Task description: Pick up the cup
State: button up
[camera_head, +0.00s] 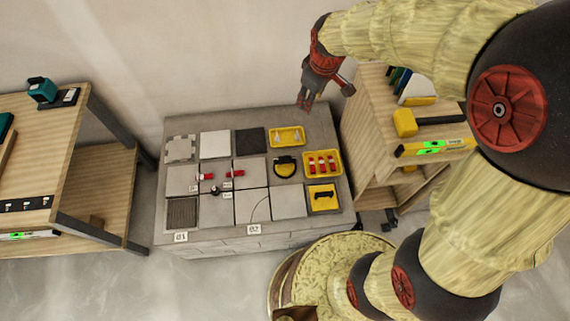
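No drinking cup shows. A round black-and-yellow tool with a handle (285,167), which may be a suction cup, lies on the grey tiled platform (200,245), right of the middle. A small dark round piece with a red part (215,190) sits on the tiles at the left; I cannot tell what it is. My gripper (325,95) is above the platform's far right side, apart from these things. Its red fingers are spread, with nothing seen between them.
Yellow trays (287,136) holding small parts line the platform's right side. Red-handled pieces (208,177) lie among the tiles. A wooden shelf (370,125) with a yellow-headed mallet (405,122) and a level (420,149) stands right. A wooden bench (105,170) stands left.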

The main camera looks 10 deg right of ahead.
jog(key=w+a+f+n, duration=0.2)
jog(key=w+f, duration=0.2)
jog(key=f, duration=0.3)
jog(key=n+g+p, duration=0.2)
jog(key=n, duration=0.1)
send_over(285, 157)
jog(key=w+d, duration=0.1)
jog(key=d, duration=0.2)
notch_tip(285, 157, down, 12)
jog(key=a+f+n, duration=0.1)
jog(key=f, duration=0.6)
jog(key=s+a+f+n, duration=0.1)
jog(key=f+n, duration=0.1)
jog(key=f, duration=0.5)
jog(key=a+f+n+g, duration=0.1)
jog(key=f, duration=0.7)
jog(key=shift+s+a+n, duration=0.1)
jog(key=shift+s+n, duration=0.15)
jog(key=shift+n, duration=0.05)
notch_tip(285, 157, down, 6)
jog(key=shift+w+r+b, duration=0.1)
jog(key=shift+w+b, duration=0.05)
jog(key=shift+b, duration=0.7)
jog(key=c, duration=0.3)
grip_shut()
jog(key=shift+r, duration=0.1)
